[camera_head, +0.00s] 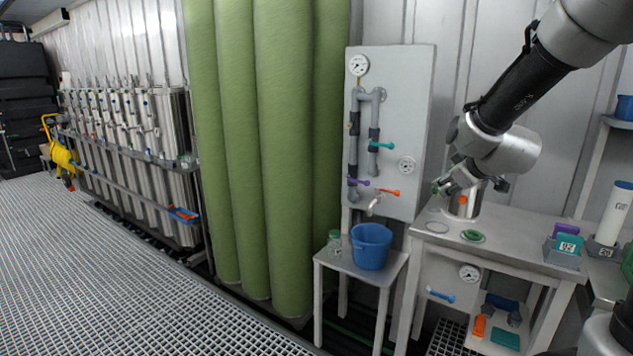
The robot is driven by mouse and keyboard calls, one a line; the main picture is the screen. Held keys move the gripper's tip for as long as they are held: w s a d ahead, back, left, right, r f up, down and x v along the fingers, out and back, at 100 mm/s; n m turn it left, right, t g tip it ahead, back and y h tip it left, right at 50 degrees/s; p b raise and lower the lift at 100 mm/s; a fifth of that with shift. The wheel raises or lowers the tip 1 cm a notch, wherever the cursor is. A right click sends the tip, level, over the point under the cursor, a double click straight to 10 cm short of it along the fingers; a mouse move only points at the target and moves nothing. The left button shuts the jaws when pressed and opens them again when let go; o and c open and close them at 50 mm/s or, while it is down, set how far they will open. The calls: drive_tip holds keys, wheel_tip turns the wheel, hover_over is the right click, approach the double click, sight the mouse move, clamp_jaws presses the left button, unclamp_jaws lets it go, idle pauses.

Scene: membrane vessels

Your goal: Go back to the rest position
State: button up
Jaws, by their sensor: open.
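My gripper (470,187) is at the end of my arm, which reaches in from the upper right. It is above the back left part of the grey table (512,232). An orange-topped item (462,205) shows just below and behind the gripper, partly hidden by it. I cannot tell whether they touch. I see nothing clearly held in the gripper. A green round lid or dish (473,236) lies on the table in front of the gripper.
A small stand (330,262) holds a blue bucket (371,246) and a glass jar (334,243). A valve panel (411,130) stands behind. Purple and teal boxes (568,244) and a white cylinder (613,215) are at right. Grated floor (130,290) is open at left.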

drive_tip(key=s+d+r+m+g, duration=0.1)
drive_tip(key=s+m+g, duration=0.6)
drive_tip(key=s, duration=2.5)
drive_tip(key=shift+s+d+r, duration=0.3)
drive_tip(key=shift+d+r, duration=0.1)
drive_tip(key=shift+r, duration=0.1)
